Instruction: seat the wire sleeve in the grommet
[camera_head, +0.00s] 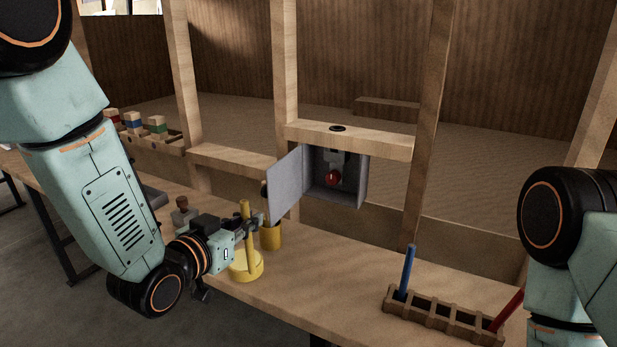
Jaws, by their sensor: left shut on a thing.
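My left gripper (250,223) is shut on an upright yellow rod (245,209), which seems to be a wire sleeve. The rod's lower end is at a round yellow holder (246,268) on the bench; I cannot tell whether it is still inside or just above it. The grommet looks to be the dark ring (338,128) in the top of the wooden crosspiece (376,141), above the open grey box. It is up and to the right of my left gripper. My right arm shows at the right edge, but its gripper is out of view.
The grey box (362,187) has its door (287,186) swung open, with a red knob (333,178) inside. A yellow cup (271,237) stands just behind the rod. A wooden rack (441,316) with a blue rod (406,270) and a red rod (508,310) is at right. Wooden studs (287,70) rise behind.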

